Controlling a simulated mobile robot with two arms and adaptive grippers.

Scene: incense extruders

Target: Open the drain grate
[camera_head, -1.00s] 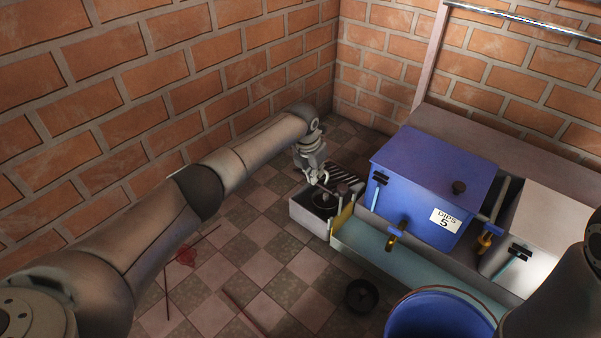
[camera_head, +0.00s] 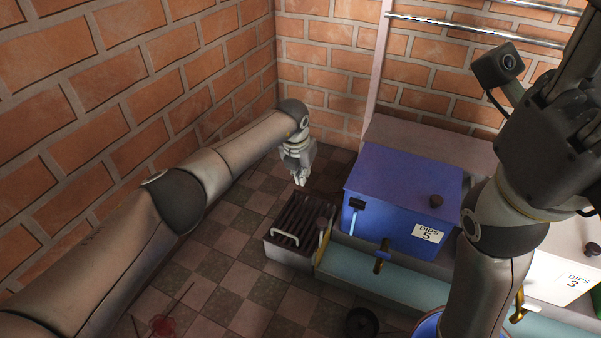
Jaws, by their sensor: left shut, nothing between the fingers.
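The drain grate (camera_head: 303,211) is a dark slatted panel lying over a low grey box (camera_head: 287,255) on the floor. A pale curved handle (camera_head: 285,237) stands at its front end. My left gripper (camera_head: 301,184) points down, shut and empty, above and behind the far end of the grate, apart from the handle. My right gripper (camera_head: 565,115) is raised at the upper right, far from the grate; its fingertips are not clear.
A blue box labelled DIPS 5 (camera_head: 405,200) stands right of the grate, with a pale-blue trough (camera_head: 375,275) in front. Brick walls close the back and left. A dark round object (camera_head: 361,323) lies on the floor. Checkered floor (camera_head: 225,270) is free left of the grate.

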